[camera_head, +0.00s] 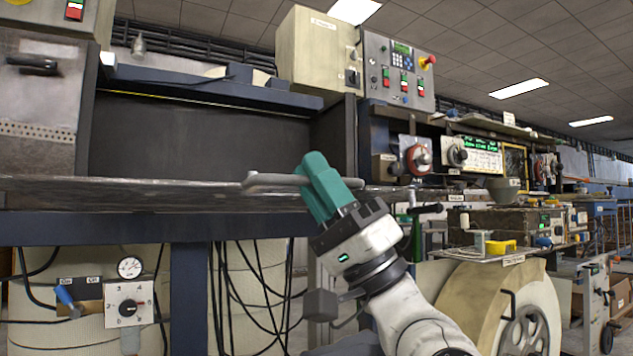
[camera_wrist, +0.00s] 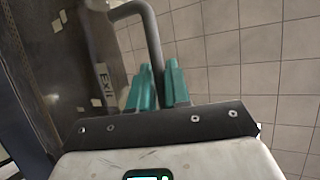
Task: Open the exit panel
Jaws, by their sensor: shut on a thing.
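My gripper (camera_head: 316,172) has teal fingers closed around a grey bar handle (camera_head: 272,182). In the wrist view the handle (camera_wrist: 150,35) bends and runs down between the two fingers (camera_wrist: 157,80). A panel surface (camera_wrist: 112,45) with an "EXIT" label (camera_wrist: 103,77) lies left of the fingers there. In the head view a grey metal panel (camera_head: 130,193) shows nearly edge-on, roughly level, in front of the machine; the handle is at its front edge. Behind and above it is a dark recess (camera_head: 200,140). The fingers hide part of the handle.
A control box (camera_head: 398,72) with buttons and a red knob stands above right. Below the panel are a blue frame post (camera_head: 190,290), hanging cables and a dial box (camera_head: 130,305). A large cream drum (camera_head: 505,300) and a cluttered bench (camera_head: 490,260) stand to the right.

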